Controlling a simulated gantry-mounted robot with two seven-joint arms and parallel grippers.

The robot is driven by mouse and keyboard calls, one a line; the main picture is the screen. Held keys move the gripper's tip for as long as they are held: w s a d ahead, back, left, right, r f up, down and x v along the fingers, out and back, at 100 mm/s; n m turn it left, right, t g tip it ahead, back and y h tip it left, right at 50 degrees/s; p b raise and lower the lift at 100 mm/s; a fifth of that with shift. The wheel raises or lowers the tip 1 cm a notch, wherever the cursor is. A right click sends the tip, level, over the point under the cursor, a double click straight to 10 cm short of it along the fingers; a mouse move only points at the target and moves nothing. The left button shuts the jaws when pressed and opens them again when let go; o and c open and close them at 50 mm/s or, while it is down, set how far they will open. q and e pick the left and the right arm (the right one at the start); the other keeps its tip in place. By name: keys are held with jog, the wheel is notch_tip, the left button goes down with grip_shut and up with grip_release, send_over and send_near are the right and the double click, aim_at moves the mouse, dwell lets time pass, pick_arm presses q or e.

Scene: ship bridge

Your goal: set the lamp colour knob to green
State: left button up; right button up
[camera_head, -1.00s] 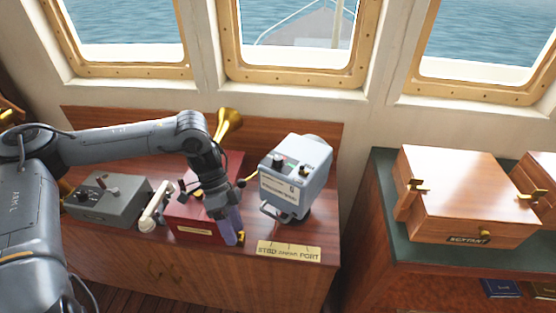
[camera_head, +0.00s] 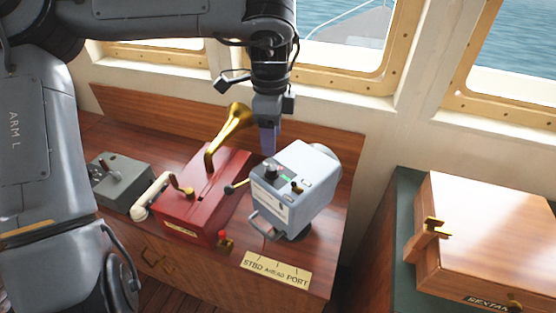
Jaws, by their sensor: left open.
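The signal lamp (camera_head: 312,172) is a grey-blue box on a mount at the right end of the wooden console. Its upper face carries a small black knob (camera_head: 271,167), a green mark beside it, and another small control further right. A white label and a handle are on its near side. I cannot read which colour the knob points to. My left gripper (camera_head: 268,148) points down just behind and left of the lamp, above the knob in the picture. It is open and holds nothing; it appears apart from the knob. My right gripper is not in view.
A red box (camera_head: 203,196) with a brass horn (camera_head: 233,122) stands left of the lamp. A white handset (camera_head: 150,196) and a grey control box (camera_head: 121,178) are further left. A brass plate (camera_head: 276,269) lies in front. A wooden sextant case (camera_head: 490,236) is at right.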

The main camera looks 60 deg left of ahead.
aim_at(272, 167)
pick_arm(q)
notch_tip(272, 167, down, 8)
jog(key=shift+s+r+p, duration=0.1)
jog(key=shift+r+p, duration=0.15)
jog(key=shift+p, duration=0.3)
jog(key=shift+f, duration=0.55)
jog(key=shift+c, duration=0.3)
jog(key=c, duration=1)
